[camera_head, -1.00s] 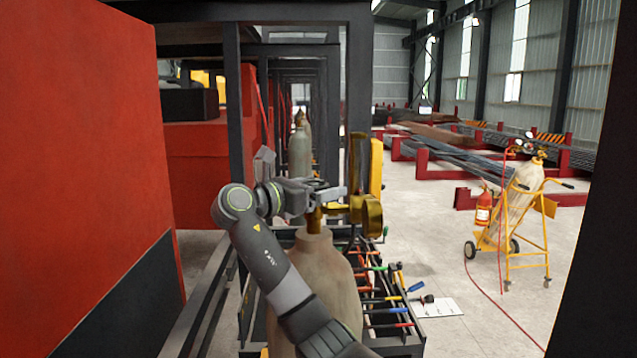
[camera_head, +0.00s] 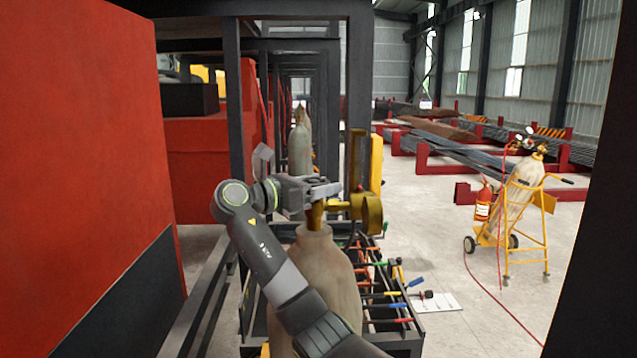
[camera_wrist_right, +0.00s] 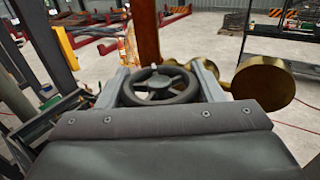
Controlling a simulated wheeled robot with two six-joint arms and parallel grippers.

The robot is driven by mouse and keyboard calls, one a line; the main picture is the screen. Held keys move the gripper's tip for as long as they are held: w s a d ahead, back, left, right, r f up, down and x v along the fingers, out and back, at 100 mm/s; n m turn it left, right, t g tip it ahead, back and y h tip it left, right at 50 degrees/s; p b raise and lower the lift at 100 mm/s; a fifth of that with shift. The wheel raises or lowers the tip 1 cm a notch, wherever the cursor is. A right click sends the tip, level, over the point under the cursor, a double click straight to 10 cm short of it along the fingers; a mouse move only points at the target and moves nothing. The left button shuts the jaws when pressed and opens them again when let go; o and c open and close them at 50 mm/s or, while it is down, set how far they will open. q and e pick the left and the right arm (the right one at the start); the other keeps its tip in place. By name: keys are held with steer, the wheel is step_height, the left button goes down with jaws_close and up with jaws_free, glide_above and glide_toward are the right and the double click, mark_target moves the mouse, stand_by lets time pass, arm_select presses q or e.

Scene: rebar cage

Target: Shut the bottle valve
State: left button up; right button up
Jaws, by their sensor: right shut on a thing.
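A pale, worn gas bottle (camera_head: 326,270) stands upright in front of me with a brass valve (camera_head: 317,215) on its neck. A brass regulator (camera_head: 370,210) sits to the right of the valve. My right gripper (camera_head: 322,188) is at the top of the valve. In the right wrist view, the dark round handwheel (camera_wrist_right: 158,86) lies between the two grey fingers of that gripper (camera_wrist_right: 160,84), which is shut on it. The brass regulator shows to the right of the fingers there (camera_wrist_right: 262,80). My left gripper is not in view.
A black rack (camera_head: 400,338) with several coloured-handled tools stands beside the bottle. Another grey bottle (camera_head: 299,150) stands behind. A large red panel (camera_head: 75,120) fills the left. A yellow cart (camera_head: 545,225) with a bottle and a red extinguisher (camera_head: 483,205) stand on open floor at right.

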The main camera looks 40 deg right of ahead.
steer(key=shift+r+m+g+p, duration=0.15)
steer(key=shift+m+g+p, duration=0.4)
steer(key=shift+g, duration=0.35)
steer(key=shift+s+m+g+y, duration=0.1)
steer(key=shift+m+g+y, duration=0.3)
steer(key=shift+m+g, duration=0.4)
steer(key=shift+g, duration=0.4)
steer(key=shift+f+m+g+y+b, duration=0.2)
steer(key=shift+m+g+y+b, duration=0.1)
steer(key=shift+b, duration=0.2)
steer(key=m+g+b, duration=0.1)
steer(key=b, duration=0.4)
steer(key=g+y+b, duration=0.1)
steer(key=b, duration=0.4)
steer(key=shift+s+f+m, duration=0.15)
steer(key=shift+f+m, duration=0.05)
steer(key=shift+m, duration=0.15)
steer(key=shift+a+r+g+y+b, duration=0.1)
steer(key=shift+r+g+y+b, duration=0.3)
steer(key=shift+b, duration=0.95)
steer(key=shift+f, duration=0.15)
steer(key=o, duration=1)
steer(key=shift+c, duration=0.2)
